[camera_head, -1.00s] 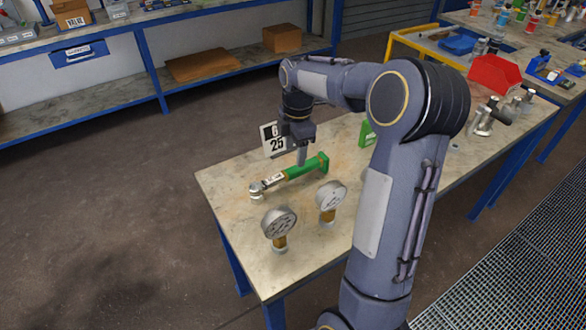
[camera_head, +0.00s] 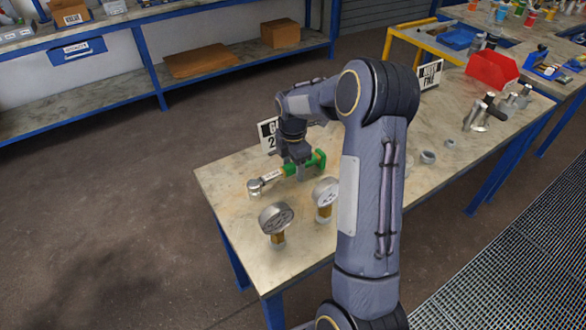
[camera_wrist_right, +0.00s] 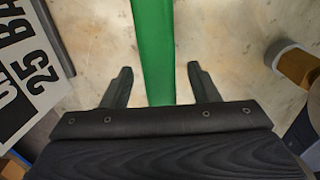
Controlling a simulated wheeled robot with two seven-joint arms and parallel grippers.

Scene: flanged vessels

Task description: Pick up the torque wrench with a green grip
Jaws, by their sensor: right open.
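The torque wrench (camera_head: 272,177) with a green grip lies on the workbench (camera_head: 222,192), its metal head at the left and the green grip toward the right. My right gripper (camera_head: 301,174) is over the green grip and hides part of it. In the right wrist view the green grip (camera_wrist_right: 155,45) runs between the two open fingers of my right gripper (camera_wrist_right: 160,82), with a gap on each side. My left gripper is not in view.
Two pressure gauges (camera_head: 276,217) (camera_head: 325,193) stand in front of the wrench. A number sign (camera_head: 268,134) stands behind it. A red bin (camera_head: 491,70) and metal fittings (camera_head: 478,115) are at the bench's right.

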